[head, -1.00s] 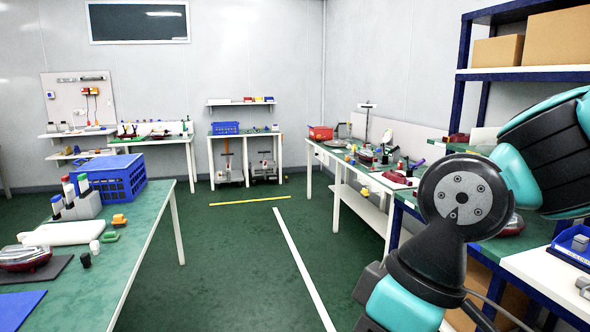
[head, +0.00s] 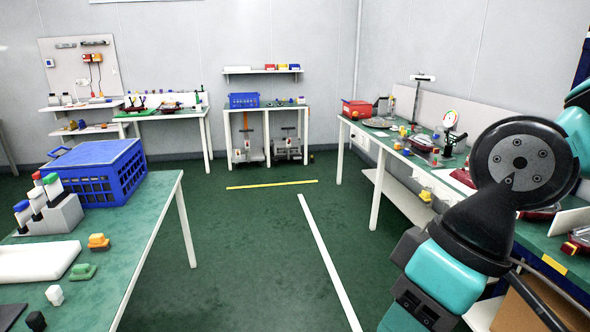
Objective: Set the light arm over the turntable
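On the right bench, a thin dark post with a flat white head stands near the wall; it looks like the light arm (head: 422,78). A flat grey round plate, possibly the turntable (head: 379,122), lies on the bench top to the left of the post. At this distance I cannot tell whether the head is over the plate. My arm's teal and black links fill the right side of the picture, over part of the bench. My gripper is out of view.
The left table (head: 150,215) carries a blue crate (head: 112,168), a bottle rack and small blocks. The right bench (head: 350,122) holds a red bin (head: 357,109), a round-faced stand (head: 450,120) and lamps. The green floor between is clear, with a white line (head: 328,262) and yellow strip (head: 272,184).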

